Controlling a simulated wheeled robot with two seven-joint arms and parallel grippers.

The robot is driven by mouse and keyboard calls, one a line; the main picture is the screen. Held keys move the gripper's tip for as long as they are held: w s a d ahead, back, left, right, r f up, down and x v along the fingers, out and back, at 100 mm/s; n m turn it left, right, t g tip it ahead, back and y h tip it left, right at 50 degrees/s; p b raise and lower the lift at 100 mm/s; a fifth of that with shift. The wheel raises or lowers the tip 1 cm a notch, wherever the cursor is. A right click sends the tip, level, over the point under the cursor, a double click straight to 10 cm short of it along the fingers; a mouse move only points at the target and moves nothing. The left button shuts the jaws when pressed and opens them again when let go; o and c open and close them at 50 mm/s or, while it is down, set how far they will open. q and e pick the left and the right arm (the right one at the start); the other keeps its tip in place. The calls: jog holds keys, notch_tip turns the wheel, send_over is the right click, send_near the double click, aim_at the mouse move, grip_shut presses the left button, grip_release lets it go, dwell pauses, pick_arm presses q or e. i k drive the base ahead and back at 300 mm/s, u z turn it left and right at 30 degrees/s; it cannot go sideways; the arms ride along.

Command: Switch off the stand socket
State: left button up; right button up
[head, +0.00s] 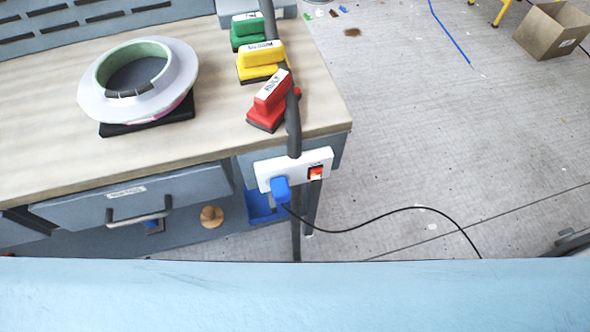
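The stand socket (264,173) is a white box on the front right corner of the workbench, by a dark post. A blue plug (281,190) sits in its left part, with a black cable running from it to the right across the floor. A rocker switch (316,173) on its right part shows red-orange and looks lit. Neither of my grippers is in the head view.
The bench top (50,150) holds a white ring-shaped mould (176,80) on a black base. Green (246,30), yellow (261,62) and red (268,100) labelled blocks stand near the post. A light-blue surface (300,295) spans the foreground. A cardboard box (552,32) stands on the floor.

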aim_at(315, 173)
jog(key=z, duration=1.4)
jog(key=k, duration=0.7)
jog(key=u, duration=1.2)
